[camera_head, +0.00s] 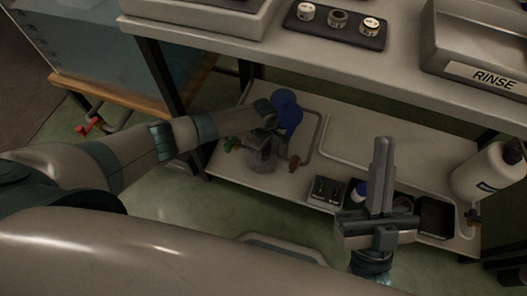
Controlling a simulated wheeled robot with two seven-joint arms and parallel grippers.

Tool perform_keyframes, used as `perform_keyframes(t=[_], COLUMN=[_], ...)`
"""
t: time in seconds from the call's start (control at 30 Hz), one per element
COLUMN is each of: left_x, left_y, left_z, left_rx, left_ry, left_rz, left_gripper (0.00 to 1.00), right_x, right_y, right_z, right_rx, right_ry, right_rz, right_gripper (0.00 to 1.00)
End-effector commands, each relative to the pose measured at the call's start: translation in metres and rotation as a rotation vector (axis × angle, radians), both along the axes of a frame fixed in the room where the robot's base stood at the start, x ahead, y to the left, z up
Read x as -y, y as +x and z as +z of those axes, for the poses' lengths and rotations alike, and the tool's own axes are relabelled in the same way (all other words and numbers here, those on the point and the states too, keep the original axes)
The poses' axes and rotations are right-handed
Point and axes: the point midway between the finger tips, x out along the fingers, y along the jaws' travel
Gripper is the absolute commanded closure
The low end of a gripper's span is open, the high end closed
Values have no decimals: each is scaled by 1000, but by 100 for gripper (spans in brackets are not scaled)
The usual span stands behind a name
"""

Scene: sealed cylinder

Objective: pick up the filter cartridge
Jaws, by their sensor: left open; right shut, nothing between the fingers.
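No object is plainly recognisable as the filter cartridge. A rounded blue object (289,112) stands on the lower shelf, partly hidden by my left wrist. My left gripper (262,150) is in front of it, low over the shelf and open. Its fingers are small and dim, and I cannot tell whether they touch anything. My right gripper (382,146) is shut and empty, in front of the lower shelf.
The upper shelf (235,32) overhangs the back, with a dark tray (336,27) of small round pieces and a bin labelled RINSE (474,58). The shelf's middle is clear.

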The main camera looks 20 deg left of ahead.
Motion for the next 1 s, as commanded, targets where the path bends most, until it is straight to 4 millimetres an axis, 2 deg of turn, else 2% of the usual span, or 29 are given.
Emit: perform_keyframes(t=[0.43,0.47,0.6,1.0], left_x=[0,0,0,0], left_y=[0,0,0,0], left_z=[0,0,0,4], left_rx=[0,0,0,1], left_ry=[0,0,0,0], left_rz=[0,0,0,-1], left_gripper=[50,52,83,83], right_x=[0,0,0,0], right_y=[0,0,0,1], right_z=[1,1,1,2], right_rx=[2,2,2,-2], right_ry=[1,1,1,0], right_rz=[0,-1,-1,-1], right_gripper=[100,100,100,100])
